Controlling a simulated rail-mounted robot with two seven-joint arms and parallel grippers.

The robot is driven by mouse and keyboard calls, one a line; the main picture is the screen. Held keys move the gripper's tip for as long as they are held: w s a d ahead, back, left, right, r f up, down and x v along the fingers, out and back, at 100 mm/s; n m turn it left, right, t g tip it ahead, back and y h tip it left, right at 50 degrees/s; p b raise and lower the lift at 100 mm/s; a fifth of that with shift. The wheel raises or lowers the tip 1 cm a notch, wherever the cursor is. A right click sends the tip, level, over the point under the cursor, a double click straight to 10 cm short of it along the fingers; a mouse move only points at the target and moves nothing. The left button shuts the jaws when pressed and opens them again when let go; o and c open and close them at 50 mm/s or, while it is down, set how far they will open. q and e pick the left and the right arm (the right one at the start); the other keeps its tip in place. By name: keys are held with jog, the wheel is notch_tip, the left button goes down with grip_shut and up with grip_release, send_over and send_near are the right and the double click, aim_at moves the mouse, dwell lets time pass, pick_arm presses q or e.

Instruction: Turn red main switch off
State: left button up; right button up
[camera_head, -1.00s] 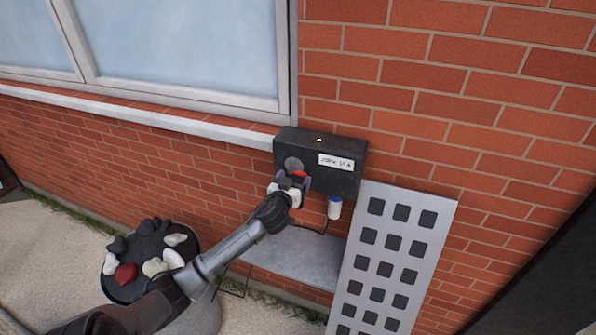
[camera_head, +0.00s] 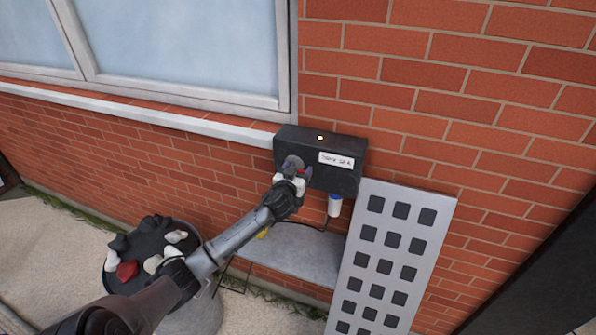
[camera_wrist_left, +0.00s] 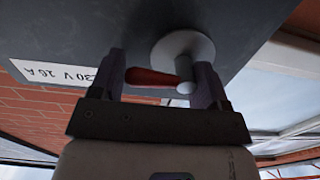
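The red main switch is a red lever (camera_wrist_left: 150,77) on a round grey disc (camera_wrist_left: 183,50), fixed to a dark box (camera_head: 345,180) on the brick wall. In the head view the disc (camera_head: 291,163) shows just above my left gripper (camera_head: 292,178), while the lever is hidden there. In the left wrist view, my left gripper (camera_wrist_left: 160,86) has its fingers apart, one on each side of the lever and the disc's grey knob. The lever lies sideways between them; I cannot tell whether either finger touches it. My right gripper is not in view.
A perforated grey panel (camera_head: 387,262) leans at the right. A grey ledge (camera_head: 295,252) and a bin of stones (camera_head: 155,255) are below.

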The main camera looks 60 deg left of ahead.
pick_arm(q)
jog(key=shift+w+d, duration=0.1)
jog(key=shift+d, duration=0.05)
jog(key=c, duration=0.4)
